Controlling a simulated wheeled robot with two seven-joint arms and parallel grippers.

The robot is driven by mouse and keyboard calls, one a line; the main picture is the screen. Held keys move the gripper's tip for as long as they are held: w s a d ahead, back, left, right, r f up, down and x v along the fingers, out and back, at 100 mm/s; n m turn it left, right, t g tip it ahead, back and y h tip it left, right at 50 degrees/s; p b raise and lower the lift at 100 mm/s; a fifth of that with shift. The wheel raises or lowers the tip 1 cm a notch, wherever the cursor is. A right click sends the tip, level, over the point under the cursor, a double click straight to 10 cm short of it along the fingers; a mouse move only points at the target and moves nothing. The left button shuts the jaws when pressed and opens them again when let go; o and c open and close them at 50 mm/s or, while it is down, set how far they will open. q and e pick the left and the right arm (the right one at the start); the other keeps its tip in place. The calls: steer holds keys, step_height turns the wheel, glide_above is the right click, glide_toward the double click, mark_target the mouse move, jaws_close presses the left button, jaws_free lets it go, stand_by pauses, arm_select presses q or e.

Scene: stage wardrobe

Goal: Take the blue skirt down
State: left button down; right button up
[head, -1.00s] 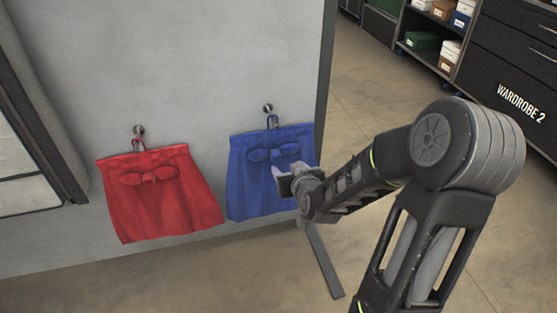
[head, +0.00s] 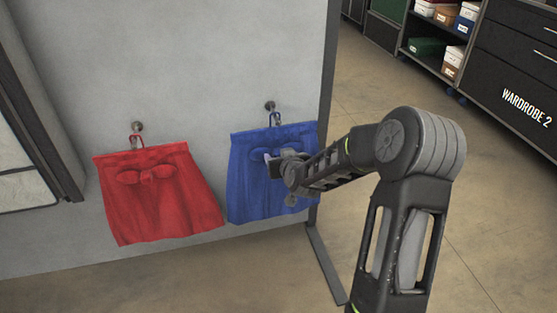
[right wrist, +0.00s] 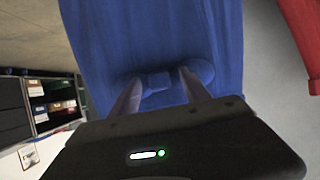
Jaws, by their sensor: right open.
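The blue skirt (head: 250,185) hangs by a loop from a wall hook (head: 270,106) on the grey panel, near the panel's right edge. It has a bow at the front. My right gripper (head: 270,160) is in front of the skirt at bow height and hides part of the bow. In the right wrist view the blue skirt (right wrist: 160,40) fills the middle, and its bow (right wrist: 158,82) sits between the two spread fingers of the right gripper (right wrist: 155,90). The gripper is open; whether the fingers touch the cloth I cannot tell. My left gripper is not in view.
A red skirt (head: 160,205) hangs from another hook (head: 137,127) to the left, a small gap away. A dark-framed panel (head: 30,150) stands at far left. Shelves with boxes (head: 440,45) and a dark cabinet (head: 515,75) stand at the back right. The floor between is clear.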

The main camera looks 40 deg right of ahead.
steer(key=shift+x, duration=0.8)
steer(key=shift+c, duration=0.2)
jaws_close()
steer(key=shift+r, duration=0.15)
stand_by(0.8)
steer(key=shift+r, duration=0.5)
steer(key=shift+s, duration=0.1)
steer(key=s+a+b, duration=0.1)
steer(key=s+a, duration=0.2)
steer(key=s, duration=0.5)
stand_by(1.2)
steer(key=shift+s, duration=0.2)
